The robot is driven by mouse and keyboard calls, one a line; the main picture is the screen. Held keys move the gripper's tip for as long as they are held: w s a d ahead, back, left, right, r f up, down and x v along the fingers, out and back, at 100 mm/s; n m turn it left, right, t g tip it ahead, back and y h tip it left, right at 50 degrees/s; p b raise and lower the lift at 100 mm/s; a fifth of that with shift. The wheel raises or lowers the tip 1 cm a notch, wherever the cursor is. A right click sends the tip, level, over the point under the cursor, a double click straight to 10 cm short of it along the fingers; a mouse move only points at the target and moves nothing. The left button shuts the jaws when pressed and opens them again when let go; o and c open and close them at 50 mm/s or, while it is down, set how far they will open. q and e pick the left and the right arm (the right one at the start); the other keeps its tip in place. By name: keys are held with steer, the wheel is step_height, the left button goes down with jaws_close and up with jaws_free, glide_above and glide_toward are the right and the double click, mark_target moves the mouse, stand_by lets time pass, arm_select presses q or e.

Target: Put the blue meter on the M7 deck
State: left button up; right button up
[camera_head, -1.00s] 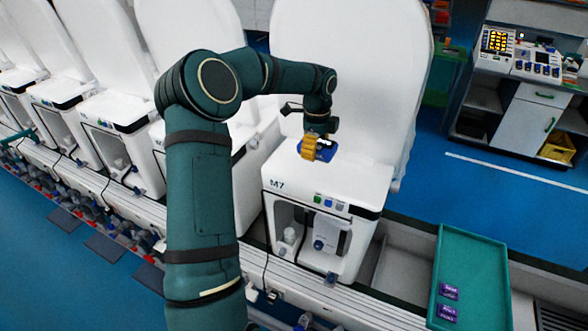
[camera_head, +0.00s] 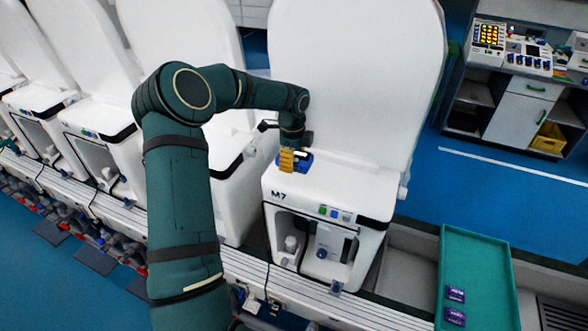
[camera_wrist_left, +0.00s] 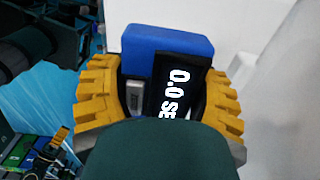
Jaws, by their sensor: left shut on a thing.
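The M7 unit is a white toilet-shaped station with a flat white deck (camera_head: 345,184) and a tall white back panel. The blue meter (camera_head: 303,161) is at the left part of this deck, partly hidden by my gripper. In the left wrist view the blue meter (camera_wrist_left: 168,42) shows a blue body and a black display reading "0.0 SE". My left gripper (camera_head: 287,160) has yellow fingers and is shut on the meter, with one finger on each side of it. I cannot tell whether the meter's underside touches the deck. My right gripper is not in view.
The tall white back panel (camera_head: 350,70) rises behind the deck. A teal tray (camera_head: 475,265) with purple packs (camera_head: 455,305) lies at the right. More white units (camera_head: 105,130) stand in a row at the left. A cabinet (camera_head: 515,100) stands at the far right.

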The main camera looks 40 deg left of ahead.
mark_target(293, 174)
arm_select(q)
steer(key=shift+f, duration=1.8)
steer(key=shift+f, duration=0.1)
steer(key=o, duration=1.4)
steer(key=shift+c, duration=0.2)
step_height(293, 174, up, 12)
steer(key=shift+r, duration=0.15)
